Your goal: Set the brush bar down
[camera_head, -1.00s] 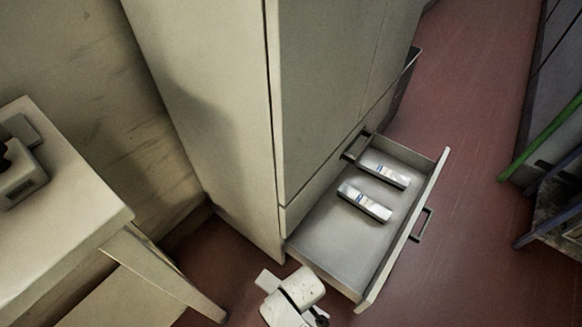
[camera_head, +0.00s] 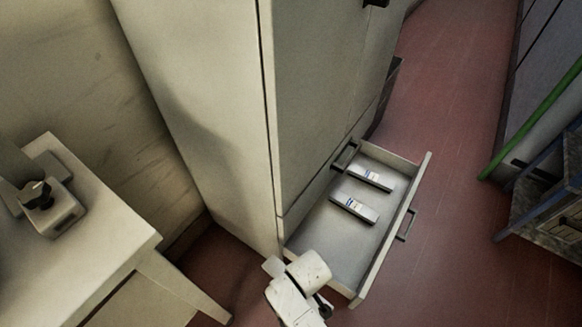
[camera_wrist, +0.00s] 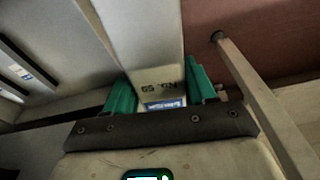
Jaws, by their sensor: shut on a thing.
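My gripper (camera_wrist: 162,92) shows in the wrist view with its two green fingers closed on the sides of a long pale bar, which I take to be the brush bar (camera_wrist: 145,40). It has dark lettering and a blue label near the fingers, and its far end runs out of the top of the picture. In the head view, part of my white arm shows at the bottom beside the open drawer (camera_head: 391,240); the held bar cannot be made out there. Two similar pale bars with blue labels, a farther one (camera_head: 371,179) and a nearer one (camera_head: 354,208), lie in the drawer.
The drawer juts from a tall pale cabinet (camera_head: 200,110); its near part is bare. A pale table (camera_head: 95,240) at left bears a small device (camera_head: 55,213). Red floor (camera_head: 450,120) is open right of the drawer. A green rail (camera_head: 530,125) stands at far right.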

